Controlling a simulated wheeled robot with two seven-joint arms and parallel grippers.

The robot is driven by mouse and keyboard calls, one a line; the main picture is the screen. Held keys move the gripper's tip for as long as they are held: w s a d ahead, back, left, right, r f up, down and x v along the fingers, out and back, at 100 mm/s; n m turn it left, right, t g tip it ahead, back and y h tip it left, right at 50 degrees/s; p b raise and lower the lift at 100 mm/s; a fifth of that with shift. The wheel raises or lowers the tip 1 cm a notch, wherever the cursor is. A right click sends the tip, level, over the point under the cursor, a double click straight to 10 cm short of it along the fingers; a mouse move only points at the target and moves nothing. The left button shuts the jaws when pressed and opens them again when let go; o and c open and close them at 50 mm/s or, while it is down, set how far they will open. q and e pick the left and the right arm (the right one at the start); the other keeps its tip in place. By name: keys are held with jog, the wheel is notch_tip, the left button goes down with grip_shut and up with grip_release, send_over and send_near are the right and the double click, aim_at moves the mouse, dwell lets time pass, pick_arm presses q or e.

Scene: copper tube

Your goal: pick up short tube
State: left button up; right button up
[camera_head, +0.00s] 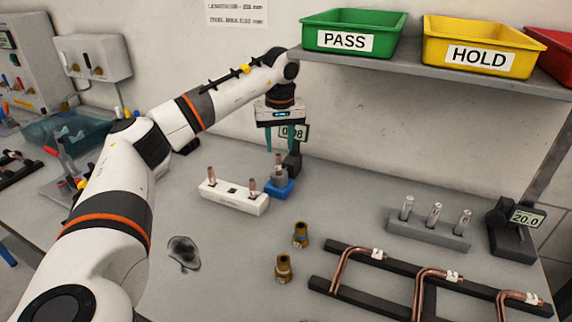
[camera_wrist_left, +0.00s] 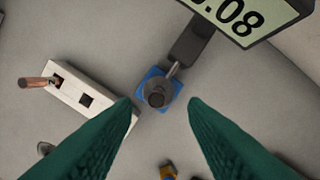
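A white block (camera_head: 232,195) holds two short copper tubes upright, one at its left end (camera_head: 211,176) and one near its right end (camera_head: 252,185), with a dark square hole between them. The left tube (camera_wrist_left: 38,82) and the block (camera_wrist_left: 75,97) also show in the left wrist view; the block's right end is partly behind a finger. A blue-based gauge stand (camera_head: 279,188) has a small copper-coloured piece (camera_head: 278,159) on top. My left gripper (camera_head: 281,148) points down above this stand, its green fingers apart and nothing visible between them. My right gripper is out of view.
A gauge display (camera_head: 294,132) stands behind the blue base. Two brass fittings (camera_head: 300,236) are in front. A bent-tube rack (camera_head: 420,290) and a grey holder with silver cylinders (camera_head: 428,230) are at right. A shelf with green (camera_head: 352,20) and yellow (camera_head: 475,30) bins is above.

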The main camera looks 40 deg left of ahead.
aim_at(278, 155)
pick_arm(q)
jog(key=f, duration=0.4)
jog(key=f+p, duration=0.1)
jog(key=f, duration=0.2)
jog(key=shift+a, duration=0.35)
jog(key=shift+c, duration=0.4)
grip_shut()
